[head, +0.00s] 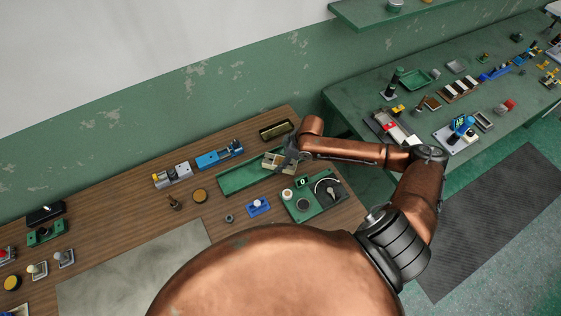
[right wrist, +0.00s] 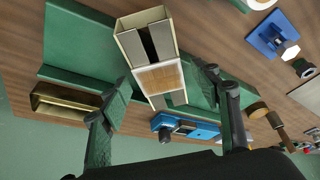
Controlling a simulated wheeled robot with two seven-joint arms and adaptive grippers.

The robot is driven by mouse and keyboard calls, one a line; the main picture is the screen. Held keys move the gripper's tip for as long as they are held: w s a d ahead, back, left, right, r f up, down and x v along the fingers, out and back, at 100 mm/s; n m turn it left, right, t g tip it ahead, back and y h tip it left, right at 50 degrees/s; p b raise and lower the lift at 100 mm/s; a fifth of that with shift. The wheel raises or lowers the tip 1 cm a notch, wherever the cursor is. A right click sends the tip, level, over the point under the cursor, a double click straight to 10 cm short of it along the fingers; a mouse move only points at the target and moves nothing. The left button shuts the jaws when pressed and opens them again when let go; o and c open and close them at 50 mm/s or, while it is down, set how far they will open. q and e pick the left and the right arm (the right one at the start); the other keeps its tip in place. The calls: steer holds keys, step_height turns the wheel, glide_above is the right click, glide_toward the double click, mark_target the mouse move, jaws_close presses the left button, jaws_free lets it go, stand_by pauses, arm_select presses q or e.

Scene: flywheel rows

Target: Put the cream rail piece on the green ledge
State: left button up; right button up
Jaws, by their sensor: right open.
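The cream rail piece (head: 271,163) is a short cream block with dark grooved strips. It lies over the right part of the long green ledge (head: 233,182) and looks to be resting on it. In the right wrist view the piece (right wrist: 128,42) crosses the green ledge (right wrist: 80,42), with a tan patch at its middle. My right gripper (head: 284,160) is at the piece. In the right wrist view its two fingers (right wrist: 160,78) stand apart on either side of the piece, with gaps. My left gripper is not in view.
A brass tray (head: 275,129) lies behind the ledge. A blue device (head: 219,156) and a grey one (head: 172,175) stand to its left. A green panel with a dial (head: 308,203) and a blue base with a white knob (head: 258,207) lie in front.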

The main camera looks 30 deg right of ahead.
steer(key=v, duration=1)
steer(key=shift+s, duration=0.15)
